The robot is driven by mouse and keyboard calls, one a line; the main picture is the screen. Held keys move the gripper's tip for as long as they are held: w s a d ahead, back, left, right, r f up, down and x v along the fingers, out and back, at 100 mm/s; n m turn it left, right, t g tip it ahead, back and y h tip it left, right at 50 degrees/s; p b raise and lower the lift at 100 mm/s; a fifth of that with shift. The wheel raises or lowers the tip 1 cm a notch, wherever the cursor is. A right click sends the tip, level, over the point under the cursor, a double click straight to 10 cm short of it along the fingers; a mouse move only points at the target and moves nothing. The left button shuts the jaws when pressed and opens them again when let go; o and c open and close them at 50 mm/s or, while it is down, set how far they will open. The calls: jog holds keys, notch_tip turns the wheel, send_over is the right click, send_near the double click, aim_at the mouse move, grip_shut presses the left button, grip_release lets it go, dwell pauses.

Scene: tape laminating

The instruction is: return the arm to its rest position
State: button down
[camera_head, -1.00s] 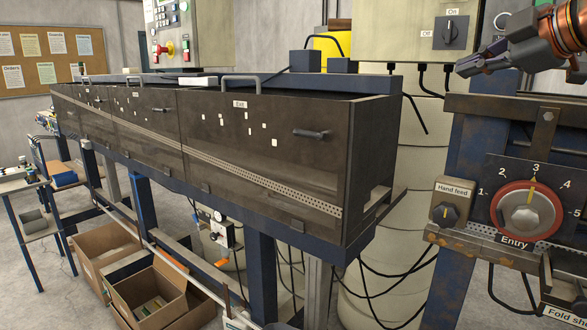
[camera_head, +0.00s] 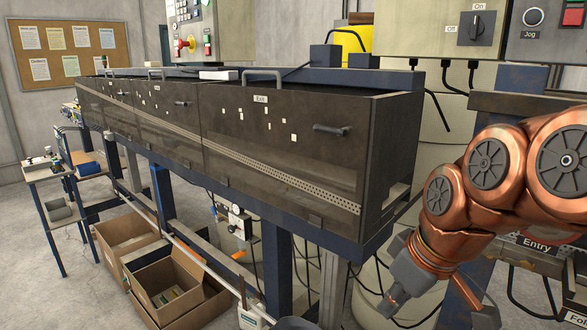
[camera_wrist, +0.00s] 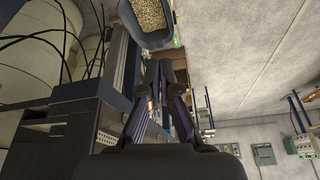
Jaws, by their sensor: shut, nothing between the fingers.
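My gripper (camera_wrist: 161,68) shows in the wrist view with its two dark fingers brought together at the tips and nothing between them. In the head view my copper-coloured arm is folded at the right, in front of the control panel. Its lower grey end hangs near the right end of the dark machine cover (camera_head: 290,125), apart from it as far as I can tell. The fingers cannot be made out clearly there.
Cardboard boxes (camera_head: 182,268) stand on the floor under the machine. A small side table (camera_head: 48,174) is at the left. In the wrist view a dark bin of yellowish granules (camera_wrist: 149,14) lies beyond the fingertips. Cables (camera_wrist: 62,42) hang at the left.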

jog(key=s+d+f+m+g+h, duration=0.2)
jog(key=s+f+m, duration=0.5)
jog(key=s+f, duration=0.9)
jog(key=s+d+g, duration=0.1)
jog(key=g, duration=0.1)
jog(key=shift+s+d+g, duration=0.15)
jog(key=shift+g, duration=0.25)
